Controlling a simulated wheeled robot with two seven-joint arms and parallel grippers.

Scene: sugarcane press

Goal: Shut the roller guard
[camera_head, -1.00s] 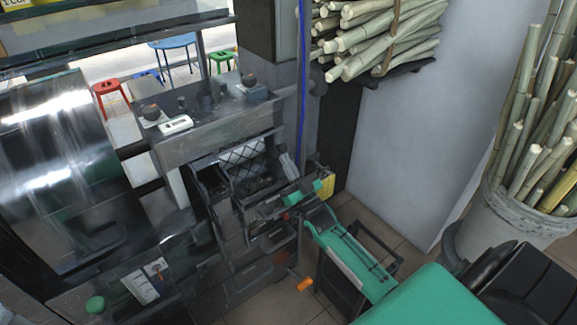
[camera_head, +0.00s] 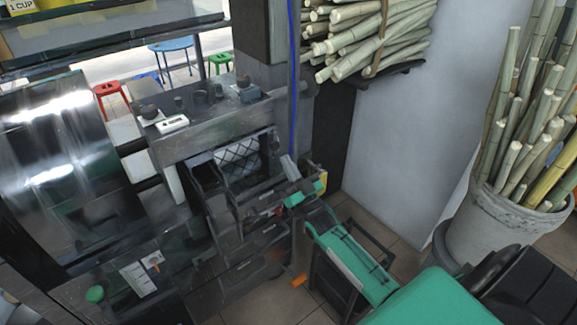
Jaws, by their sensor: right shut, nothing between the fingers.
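The press (camera_head: 255,240) stands left of centre as a dark metal machine with an open-topped housing. A wire-mesh panel (camera_head: 238,154) in a dark frame, which looks like the roller guard, stands tilted at the back of the housing. I cannot tell its exact angle. My right gripper (camera_head: 289,167) is at the right side of the housing, just right of the mesh panel, with its fingers shut and empty. I cannot tell if it touches the frame. My green and black right arm reaches in from the lower right. My left gripper is not in view.
A counter (camera_head: 215,130) with a white device (camera_head: 172,124) and small dark pots lies behind the press. A shiny metal drum (camera_head: 60,160) stands at left. An orange handle (camera_head: 299,280) is low in front.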

